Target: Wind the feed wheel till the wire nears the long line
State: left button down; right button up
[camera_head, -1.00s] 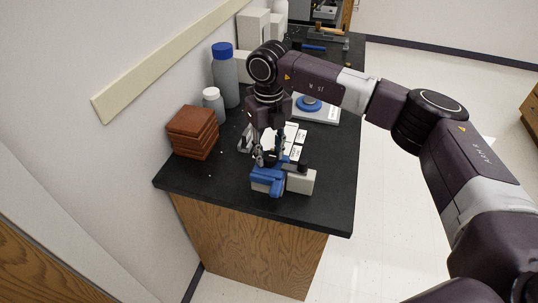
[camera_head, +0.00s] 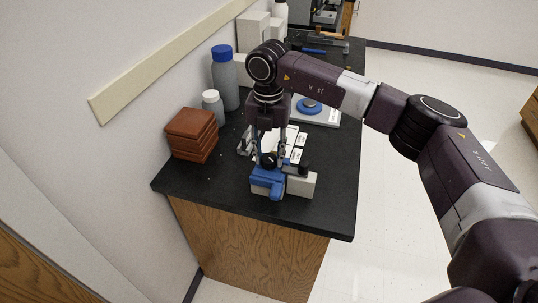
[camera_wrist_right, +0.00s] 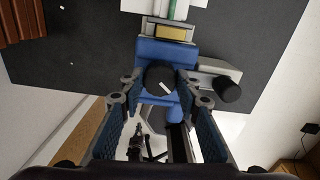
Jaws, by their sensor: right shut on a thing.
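A small blue device (camera_head: 267,184) stands near the front edge of the black bench. Its dark round feed wheel (camera_wrist_right: 160,75), with a white mark on its face, shows in the right wrist view. My right gripper (camera_wrist_right: 159,82) points down over the device and is shut on the feed wheel, one finger on each side. In the head view the right gripper (camera_head: 270,158) hides part of the device. A brass-coloured block (camera_wrist_right: 168,32) and a green strip (camera_wrist_right: 180,9) lie beyond the wheel. I cannot make out the wire or the long line. My left gripper is not in view.
A pale block with a black knob (camera_wrist_right: 227,89) adjoins the device on the right. White labelled cards (camera_head: 297,143) lie behind it. Brown stacked blocks (camera_head: 192,135), a white bottle (camera_head: 213,106) and a blue-capped bottle (camera_head: 225,80) stand at left. The bench's front-left corner is clear.

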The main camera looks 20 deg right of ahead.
aim_at(269, 157)
jog(key=shift+r, duration=0.1)
dwell(0.4)
jog(key=o, duration=1.2)
jog(key=shift+c, duration=0.2)
notch_tip(269, 157, up, 12)
